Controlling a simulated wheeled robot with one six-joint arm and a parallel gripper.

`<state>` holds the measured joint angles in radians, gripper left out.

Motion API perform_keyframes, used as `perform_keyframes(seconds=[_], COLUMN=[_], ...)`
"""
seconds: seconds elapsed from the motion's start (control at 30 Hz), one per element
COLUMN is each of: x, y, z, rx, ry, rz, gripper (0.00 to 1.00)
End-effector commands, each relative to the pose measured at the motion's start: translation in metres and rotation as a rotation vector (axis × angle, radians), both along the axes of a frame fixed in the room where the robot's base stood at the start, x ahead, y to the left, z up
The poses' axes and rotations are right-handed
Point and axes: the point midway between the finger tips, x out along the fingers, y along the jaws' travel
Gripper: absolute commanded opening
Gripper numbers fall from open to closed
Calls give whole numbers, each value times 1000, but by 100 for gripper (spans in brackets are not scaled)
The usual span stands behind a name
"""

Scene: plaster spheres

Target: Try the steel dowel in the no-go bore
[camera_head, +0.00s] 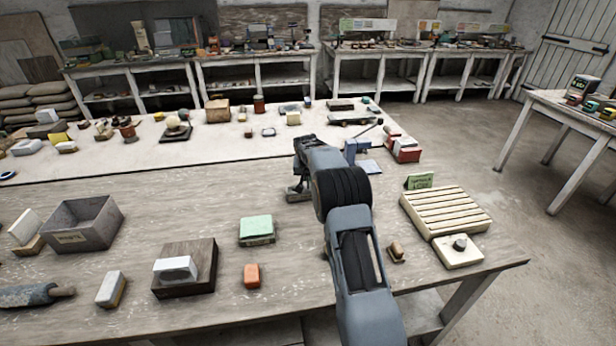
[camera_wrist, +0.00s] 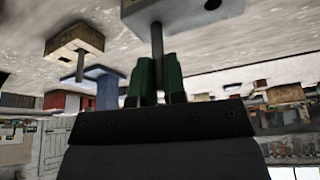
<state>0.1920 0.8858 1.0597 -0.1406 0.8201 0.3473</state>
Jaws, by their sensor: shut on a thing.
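In the wrist view, which looks upside down, my gripper (camera_wrist: 158,85) has green fingers shut on the steel dowel (camera_wrist: 157,48). The dowel's free end overlaps a pale block (camera_wrist: 178,14) on the bench. I cannot tell whether the end is in a bore or in front of the block. A dark round hole (camera_wrist: 213,4) shows in the block, to the right of the dowel. A second pale block (camera_wrist: 75,40) with a grey pin (camera_wrist: 80,66) stands to the left. In the head view my arm hides much of the work area.
A blue stand (camera_head: 354,150) and a red box (camera_head: 404,150) are beyond my arm. A slatted pale rack (camera_head: 445,211) lies to the right. A grey bin (camera_head: 83,221), a green-topped block (camera_head: 256,228) and an orange block (camera_head: 251,275) sit to the left.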

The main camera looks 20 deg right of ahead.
Motion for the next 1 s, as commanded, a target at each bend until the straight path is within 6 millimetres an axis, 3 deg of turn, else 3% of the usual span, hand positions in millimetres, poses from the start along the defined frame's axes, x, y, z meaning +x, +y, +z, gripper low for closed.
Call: perform_keyframes(seconds=[1.0], x=[0], y=[0], z=[40], rx=[0], ry=[-1], rz=[0], gripper=[0])
